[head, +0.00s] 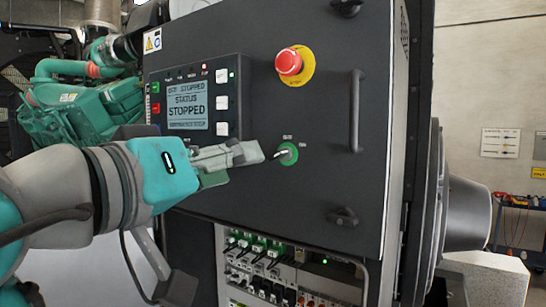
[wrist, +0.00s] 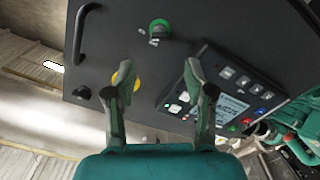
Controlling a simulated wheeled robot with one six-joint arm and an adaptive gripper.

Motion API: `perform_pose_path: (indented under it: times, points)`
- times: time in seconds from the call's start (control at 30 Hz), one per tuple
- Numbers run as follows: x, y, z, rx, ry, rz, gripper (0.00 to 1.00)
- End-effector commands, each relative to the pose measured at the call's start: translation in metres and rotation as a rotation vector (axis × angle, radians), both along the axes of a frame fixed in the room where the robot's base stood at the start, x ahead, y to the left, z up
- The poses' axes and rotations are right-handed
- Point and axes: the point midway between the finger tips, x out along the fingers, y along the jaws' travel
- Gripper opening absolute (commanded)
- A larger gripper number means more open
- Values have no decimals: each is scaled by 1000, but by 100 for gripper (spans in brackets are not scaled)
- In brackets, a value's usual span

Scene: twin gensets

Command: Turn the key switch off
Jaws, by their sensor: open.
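The key switch (head: 288,154) is a round green fitting with a key in it on the dark panel door. The key appears to point down and left in the head view. My gripper (head: 252,153) is just left of the switch and looks close to it; I cannot tell whether it touches. In the wrist view the key switch (wrist: 160,28) is beyond and between the two spread fingertips of my gripper (wrist: 160,72), with nothing between them. The display (head: 187,111) reads "STATUS STOPPED".
A red emergency stop button (head: 289,62) on a yellow base is above the switch. A door handle (head: 356,110) is to its right, and a latch (head: 343,216) is below right. Breakers and terminals (head: 265,270) fill the open bay under the door.

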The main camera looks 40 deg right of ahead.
Motion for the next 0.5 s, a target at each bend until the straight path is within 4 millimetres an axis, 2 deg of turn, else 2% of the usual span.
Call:
perform_pose_path:
  times: [0.5]
  points:
    - [24, -76, 0, -2, 0, -3, 54]
